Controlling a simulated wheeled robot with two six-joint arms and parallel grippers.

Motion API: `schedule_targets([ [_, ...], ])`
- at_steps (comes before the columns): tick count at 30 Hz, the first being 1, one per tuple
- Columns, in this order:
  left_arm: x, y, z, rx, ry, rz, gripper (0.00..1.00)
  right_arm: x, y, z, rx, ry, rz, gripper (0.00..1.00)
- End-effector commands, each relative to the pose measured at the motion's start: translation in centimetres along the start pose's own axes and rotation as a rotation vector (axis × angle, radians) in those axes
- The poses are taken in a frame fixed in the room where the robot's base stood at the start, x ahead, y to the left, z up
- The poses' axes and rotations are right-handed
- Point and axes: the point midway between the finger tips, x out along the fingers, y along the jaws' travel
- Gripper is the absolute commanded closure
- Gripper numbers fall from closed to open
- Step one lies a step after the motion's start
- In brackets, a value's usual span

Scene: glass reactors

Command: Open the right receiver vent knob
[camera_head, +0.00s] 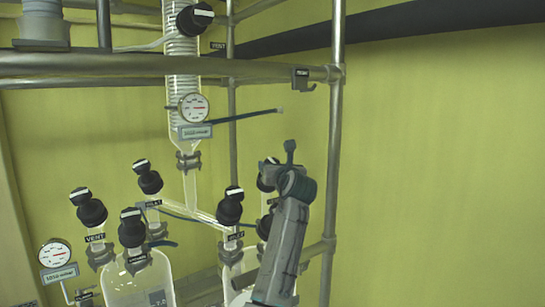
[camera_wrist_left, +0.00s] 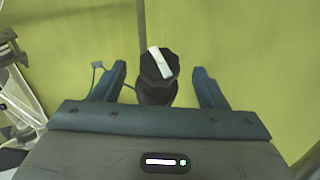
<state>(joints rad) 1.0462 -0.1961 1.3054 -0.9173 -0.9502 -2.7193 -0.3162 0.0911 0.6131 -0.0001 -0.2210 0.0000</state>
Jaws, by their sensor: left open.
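My left gripper (camera_head: 279,164) is in front of the right receiver (camera_head: 238,272) in the head view. In the left wrist view, its two fingers (camera_wrist_left: 159,68) are open, one on each side of a black knob (camera_wrist_left: 157,88) with a white bar on top. Gaps show between knob and fingers. The bar is slightly tilted from the picture's vertical. I cannot read a label on either. My right gripper is not in view.
Another black knob (camera_head: 230,206) stands just left of my gripper. The left receiver (camera_head: 140,285) has several similar knobs. A metal frame post (camera_head: 333,165) rises close on the right, with a horizontal rail (camera_head: 130,66) above. The yellow wall (camera_head: 440,180) fills the right side.

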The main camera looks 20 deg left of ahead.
Motion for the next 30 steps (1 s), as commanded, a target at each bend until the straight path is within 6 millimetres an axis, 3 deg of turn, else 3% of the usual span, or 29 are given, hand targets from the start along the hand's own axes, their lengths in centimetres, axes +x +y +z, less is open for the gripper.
schedule_targets([
  [1,1.0,0.2,0.4,0.005,0.003,0.003,0.33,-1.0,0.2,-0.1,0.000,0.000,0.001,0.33],
  [4,2.4,0.1,0.2,0.003,0.003,0.001,0.33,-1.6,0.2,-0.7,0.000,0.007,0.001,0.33],
  [11,3.9,0.0,0.0,0.000,0.001,0.000,0.33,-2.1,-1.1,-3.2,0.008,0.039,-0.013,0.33],
  [19,4.0,0.0,-0.1,0.000,0.001,0.000,0.33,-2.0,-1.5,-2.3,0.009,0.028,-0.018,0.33],
  [26,4.0,0.0,-0.1,0.000,0.001,0.000,0.78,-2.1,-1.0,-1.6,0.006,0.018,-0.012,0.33],
  [30,4.0,0.0,-0.1,-0.001,0.001,0.002,0.78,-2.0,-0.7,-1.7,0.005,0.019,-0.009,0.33],
])
